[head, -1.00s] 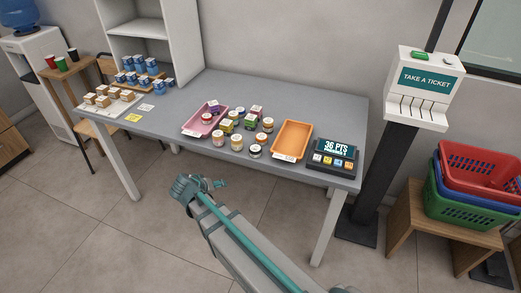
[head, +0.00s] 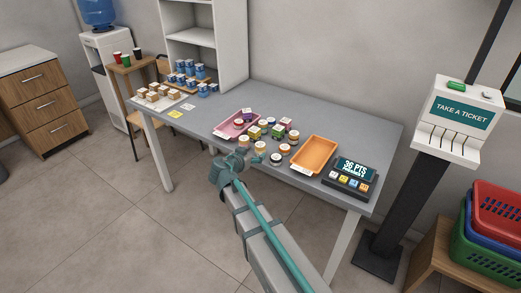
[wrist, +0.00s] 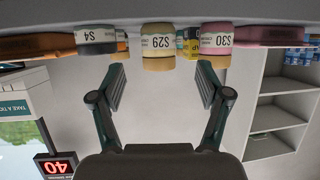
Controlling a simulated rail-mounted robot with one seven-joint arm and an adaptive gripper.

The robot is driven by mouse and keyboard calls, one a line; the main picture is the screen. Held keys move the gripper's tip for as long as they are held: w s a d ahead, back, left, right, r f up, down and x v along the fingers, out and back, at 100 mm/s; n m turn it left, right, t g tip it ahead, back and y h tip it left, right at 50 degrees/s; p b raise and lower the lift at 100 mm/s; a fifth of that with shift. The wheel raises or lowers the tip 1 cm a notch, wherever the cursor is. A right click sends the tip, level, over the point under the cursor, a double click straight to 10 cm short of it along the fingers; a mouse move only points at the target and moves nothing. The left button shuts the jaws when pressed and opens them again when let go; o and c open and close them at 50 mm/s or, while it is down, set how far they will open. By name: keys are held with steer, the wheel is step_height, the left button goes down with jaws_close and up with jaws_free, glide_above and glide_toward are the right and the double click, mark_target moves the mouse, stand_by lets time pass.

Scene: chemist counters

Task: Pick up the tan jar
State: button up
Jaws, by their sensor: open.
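A tan jar labelled S29 (wrist: 158,63) shows upside down in the wrist view, centred beyond the gap between my fingers. The head view shows a tan-lidded jar (head: 260,146) at the table's front edge that seems to be the same one. My gripper (wrist: 160,88) is open and empty, its fingertips short of the jar. In the head view my gripper (head: 250,157) is at the table's front edge, in front of the jars. In the wrist view a dark-lidded jar S4 (wrist: 96,48) is left of the tan jar and a pink jar S30 (wrist: 215,60) right.
Several other jars and small boxes (head: 278,131) crowd behind. A pink tray (head: 226,131) lies left of them and an orange tray (head: 314,153) right. A points display (head: 350,176) stands at the table's right end. The table (head: 290,100) is clear at the back.

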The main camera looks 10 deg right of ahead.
mark_target(258, 151)
steer(key=x, duration=0.2)
steer(key=shift+w+d+f, duration=0.1)
steer(key=shift+w+d, duration=0.1)
steer(key=shift+d, duration=0.05)
steer(key=p+x, duration=0.2)
steer(key=x, duration=0.2)
steer(key=shift+w+d, duration=0.15)
steer(key=shift+w, duration=0.1)
steer(key=shift+d+f, duration=0.15)
steer(key=shift+f, duration=0.05)
steer(key=c, duration=1.3)
steer(key=shift+r, duration=0.1)
